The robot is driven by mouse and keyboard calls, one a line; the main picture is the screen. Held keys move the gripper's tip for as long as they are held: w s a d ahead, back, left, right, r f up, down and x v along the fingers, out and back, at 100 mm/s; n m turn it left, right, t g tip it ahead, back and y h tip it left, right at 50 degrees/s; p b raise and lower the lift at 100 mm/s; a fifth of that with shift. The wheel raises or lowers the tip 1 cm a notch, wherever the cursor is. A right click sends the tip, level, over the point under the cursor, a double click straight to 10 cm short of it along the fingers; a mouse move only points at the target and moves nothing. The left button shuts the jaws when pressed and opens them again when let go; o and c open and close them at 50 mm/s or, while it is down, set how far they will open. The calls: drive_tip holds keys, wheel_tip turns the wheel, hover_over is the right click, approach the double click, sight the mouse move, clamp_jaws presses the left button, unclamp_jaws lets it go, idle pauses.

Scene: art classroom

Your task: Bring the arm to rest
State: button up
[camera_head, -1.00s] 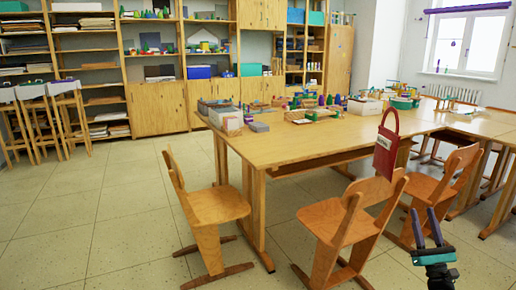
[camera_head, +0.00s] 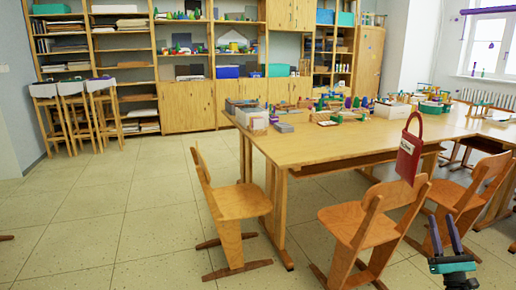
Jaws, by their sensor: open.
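My gripper (camera_head: 446,236) shows at the lower right of the head view. Its two dark purple fingers point up and stand apart, with nothing between them. A teal band and a black wrist part sit below the fingers. The gripper appears in front of the right-hand wooden chair (camera_head: 463,205), and I cannot tell how far apart they are. The rest of my arm is out of the picture.
A wooden table (camera_head: 330,146) carries toys and boxes. A red bag (camera_head: 409,160) shows at its front edge. Wooden chairs (camera_head: 238,203) (camera_head: 362,226) stand before it. Shelves (camera_head: 145,62) line the back wall.

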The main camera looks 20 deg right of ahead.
drive_tip(key=w+a+f+y+p, duration=0.2)
drive_tip(key=w+a+y+p, duration=0.7)
drive_tip(key=w+a, duration=1.65)
drive_tip(key=w+a+f+m+g+h+p, duration=0.1)
drive_tip(key=w+a+f+m+g+p, duration=0.2)
drive_tip(key=a+f+m+g+p, duration=0.7)
drive_tip(key=w+a+f+p, duration=0.2)
drive_tip(key=a+f, duration=0.5)
drive_tip(key=a, duration=0.8)
drive_tip(key=s+a+f+m+g+p, duration=0.4)
drive_tip(key=s+a+f+m+g, duration=0.5)
drive_tip(key=s+f, duration=0.6)
drive_tip(key=s+a+m+g, duration=0.2)
drive_tip(key=s+m+g, duration=0.3)
drive_tip(key=s, duration=0.8)
drive_tip(key=s+a+m+g+y, duration=0.1)
drive_tip(key=s+m+g, duration=0.5)
drive_tip(key=s, duration=0.8)
drive_tip(key=shift+s+a+r+m+g, duration=0.25)
drive_tip(key=shift+a+r+m+g, duration=0.15)
drive_tip(key=shift+m, duration=0.6)
